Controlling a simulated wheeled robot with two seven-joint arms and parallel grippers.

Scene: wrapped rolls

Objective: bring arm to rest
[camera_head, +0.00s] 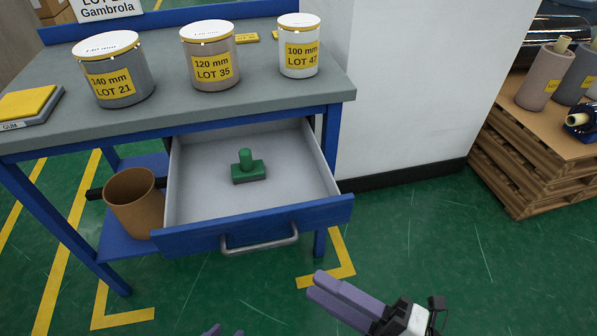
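My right gripper (316,284) is at the lower middle, in front of the open drawer and to the right of its handle. Its two purple fingers lie close together, with nothing visible between them. My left gripper (224,331) shows only as purple fingertips at the bottom edge. The rest of it is out of frame, so I cannot tell whether it is open or shut. Both grippers are apart from the table and the drawer.
The drawer (197,197) of the blue-framed table (245,104) stands open, with a green stamp-like object (248,169) inside. Labelled cans (118,88) stand on top. A brown bin (134,203) is at left. Loaded pallets (529,171) stand at right. Green floor (430,250) is clear at lower right.

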